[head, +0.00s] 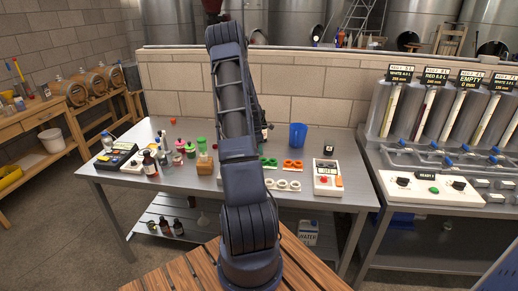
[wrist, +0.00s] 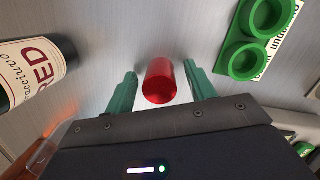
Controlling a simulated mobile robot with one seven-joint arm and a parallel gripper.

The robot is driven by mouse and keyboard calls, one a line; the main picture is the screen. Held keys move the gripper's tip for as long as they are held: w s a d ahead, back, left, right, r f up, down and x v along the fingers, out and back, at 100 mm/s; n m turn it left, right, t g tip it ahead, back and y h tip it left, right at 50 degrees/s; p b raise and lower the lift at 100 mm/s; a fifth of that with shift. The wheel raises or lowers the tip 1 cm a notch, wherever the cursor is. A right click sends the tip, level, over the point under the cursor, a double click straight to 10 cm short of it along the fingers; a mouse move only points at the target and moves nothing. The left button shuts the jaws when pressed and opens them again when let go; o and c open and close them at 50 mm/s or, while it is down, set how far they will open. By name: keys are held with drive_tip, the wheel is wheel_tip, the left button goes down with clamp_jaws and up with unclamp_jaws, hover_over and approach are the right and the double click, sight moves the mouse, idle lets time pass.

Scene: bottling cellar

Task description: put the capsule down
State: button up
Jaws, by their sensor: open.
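The red capsule (wrist: 159,82) is a small shiny cylinder on the brushed metal tabletop in the wrist view. It sits between the two green fingers of my gripper (wrist: 161,72), with a gap on each side. My gripper is open, and neither finger appears to touch the capsule. In the head view my arm hides the capsule and most of the gripper.
A bottle labelled RED (wrist: 36,68) is left of the gripper. A green holder with round cups (wrist: 246,60) is close on the right. The metal table (head: 328,203) also bears orange rings (head: 293,165), a blue cup (head: 298,135) and a white device (head: 327,178).

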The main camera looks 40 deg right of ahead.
wheel_tip(320, 180, up, 12)
drive_tip(key=a, duration=0.2)
drive_tip(key=s+a+r+m+t, duration=0.1)
drive_tip(key=s+a+r+m, duration=0.25)
drive_tip(key=a+r, duration=0.75)
drive_tip(key=s+a+r+m+t, duration=0.2)
drive_tip(key=s+a+r+m, duration=0.15)
drive_tip(key=a+r, duration=0.7)
drive_tip(key=s+a+r+m+t+y, duration=0.1)
drive_tip(key=s+a+m, duration=0.5)
drive_tip(key=s+a, duration=1.4)
drive_tip(key=s+r+t, duration=0.1)
drive_tip(key=s, duration=0.2)
drive_tip(key=shift+s+r+y, duration=0.3)
drive_tip(key=shift+s+r, duration=0.05)
drive_tip(key=shift+r, duration=0.05)
drive_tip(key=shift+a, duration=0.1)
